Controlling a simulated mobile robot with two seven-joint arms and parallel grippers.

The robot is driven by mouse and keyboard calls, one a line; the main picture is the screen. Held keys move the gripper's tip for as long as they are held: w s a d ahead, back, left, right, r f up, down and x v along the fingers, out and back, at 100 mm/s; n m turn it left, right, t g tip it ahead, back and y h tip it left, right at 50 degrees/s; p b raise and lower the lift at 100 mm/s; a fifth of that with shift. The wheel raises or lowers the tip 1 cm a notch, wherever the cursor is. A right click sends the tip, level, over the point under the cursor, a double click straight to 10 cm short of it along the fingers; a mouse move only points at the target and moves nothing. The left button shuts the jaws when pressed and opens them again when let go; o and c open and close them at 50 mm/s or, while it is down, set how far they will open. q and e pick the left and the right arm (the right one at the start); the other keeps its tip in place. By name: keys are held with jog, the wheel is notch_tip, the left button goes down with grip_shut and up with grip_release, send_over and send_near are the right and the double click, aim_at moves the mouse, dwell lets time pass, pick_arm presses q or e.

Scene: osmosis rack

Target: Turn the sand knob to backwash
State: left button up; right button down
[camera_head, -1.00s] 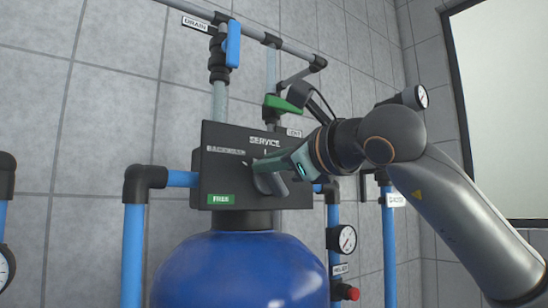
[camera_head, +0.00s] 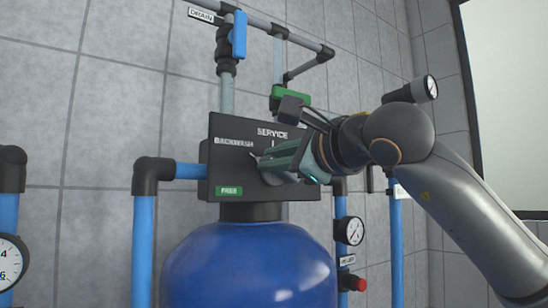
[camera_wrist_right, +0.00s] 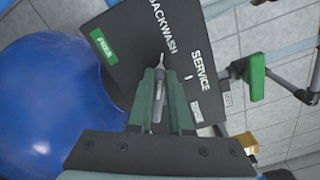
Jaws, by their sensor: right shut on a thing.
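The sand knob (camera_wrist_right: 160,77) is a grey pointed handle on the front of a black control box (camera_head: 229,170) above a blue tank (camera_head: 250,268). My right gripper (camera_head: 266,162) is shut on the knob, with one green finger on each side of it in the right wrist view (camera_wrist_right: 160,95). The knob's tip points towards the BACKWASH label (camera_wrist_right: 162,28), away from the SERVICE label (camera_wrist_right: 200,72). In the head view the fingers hide most of the knob. My left gripper is not in view.
A green FREE label (camera_head: 229,191) is on the box. A blue-handled DRAIN valve (camera_head: 239,35) and a green valve handle (camera_head: 291,94) are above it. Blue pipes (camera_head: 143,240) and a gauge (camera_head: 349,231) stand beside the tank.

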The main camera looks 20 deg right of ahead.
jog(key=shift+w+f, duration=0.2)
jog(key=shift+f, duration=0.1)
jog(key=c, duration=0.8)
grip_release()
jog(key=shift+s+d+r, duration=0.1)
jog(key=shift+d, duration=0.05)
jog(key=shift+c, duration=0.2)
jog(key=shift+r, duration=0.1)
jog(key=b+v, duration=0.3)
jog(key=v, duration=0.9)
jog(key=shift+s, duration=0.1)
